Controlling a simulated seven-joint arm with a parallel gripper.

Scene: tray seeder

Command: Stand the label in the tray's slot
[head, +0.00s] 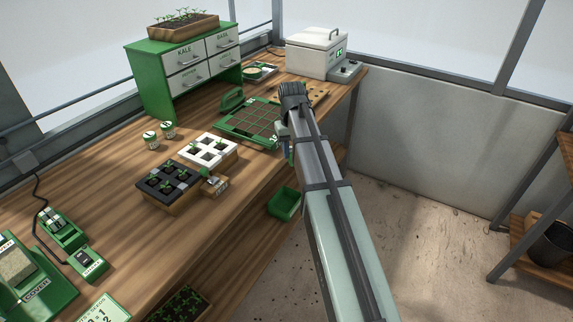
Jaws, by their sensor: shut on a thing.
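The green seed tray (232,130) lies on the wooden bench, with a grid of brown soil cells and a raised green handle-like part at its back left. My gripper (286,146) is at the tray's right front edge, seen from behind the arm. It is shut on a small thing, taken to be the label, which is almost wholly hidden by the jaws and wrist. I cannot tell whether it is upright or tilted, or whether it touches the tray. The tray's slot cannot be made out.
A white pot tray (226,158) and a black seedling tray (150,185) stand left of my gripper. A green drawer cabinet (150,85) and white lidded machine (310,60) are behind. A green bin (284,205) sits below the bench edge.

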